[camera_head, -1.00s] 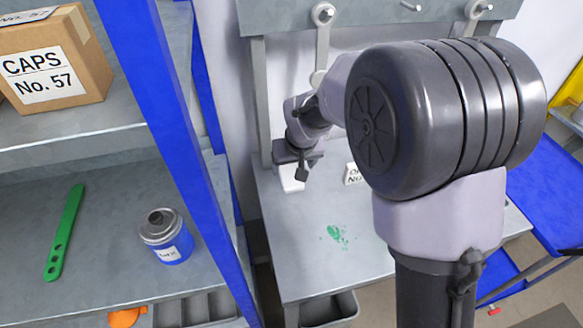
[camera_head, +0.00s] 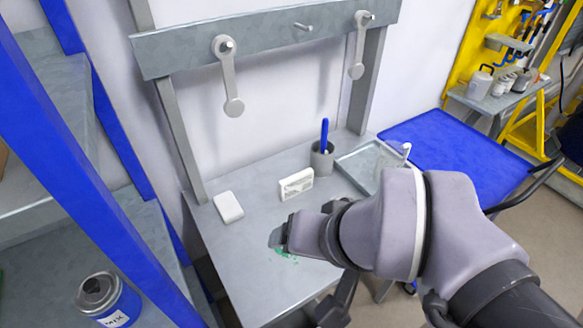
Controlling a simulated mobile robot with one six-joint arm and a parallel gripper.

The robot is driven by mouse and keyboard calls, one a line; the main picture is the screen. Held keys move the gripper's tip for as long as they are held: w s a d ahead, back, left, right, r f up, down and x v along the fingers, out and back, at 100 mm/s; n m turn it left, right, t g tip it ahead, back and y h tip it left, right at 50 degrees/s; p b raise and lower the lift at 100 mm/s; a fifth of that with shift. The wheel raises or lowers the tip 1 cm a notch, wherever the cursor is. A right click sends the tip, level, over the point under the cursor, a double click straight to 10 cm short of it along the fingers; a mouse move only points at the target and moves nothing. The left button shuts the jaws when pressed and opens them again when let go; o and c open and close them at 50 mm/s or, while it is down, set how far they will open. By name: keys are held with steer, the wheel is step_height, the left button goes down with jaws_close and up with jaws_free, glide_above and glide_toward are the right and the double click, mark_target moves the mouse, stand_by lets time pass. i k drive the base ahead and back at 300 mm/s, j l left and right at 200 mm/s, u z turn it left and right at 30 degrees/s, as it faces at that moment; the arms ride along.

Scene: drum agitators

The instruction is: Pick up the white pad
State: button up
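The white pad (camera_head: 228,207) is a small rounded block lying flat at the back left of the grey worktable (camera_head: 232,262). My gripper (camera_head: 279,238) is to the right of the pad and nearer the front, clearly apart from it. It hangs over a green spill (camera_head: 286,254) on the tabletop, partly covering it. I see the gripper from behind and the side, so its finger gap is hidden and nothing shows in it.
A white lettered box (camera_head: 296,184), a grey cup (camera_head: 322,160) with a blue-handled tool and a shallow tray (camera_head: 358,163) stand at the back. Agitators hang from the rail (camera_head: 268,38). A blue shelf post (camera_head: 85,170) and a tin (camera_head: 108,298) are at left.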

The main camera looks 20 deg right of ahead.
mark_target(230, 210)
steer(key=j+u, duration=0.2)
steer(key=u, duration=0.3)
steer(key=j+u, duration=0.15)
steer(key=u, duration=0.35)
steer(key=i+j+u, duration=0.15)
steer(key=u, duration=0.35)
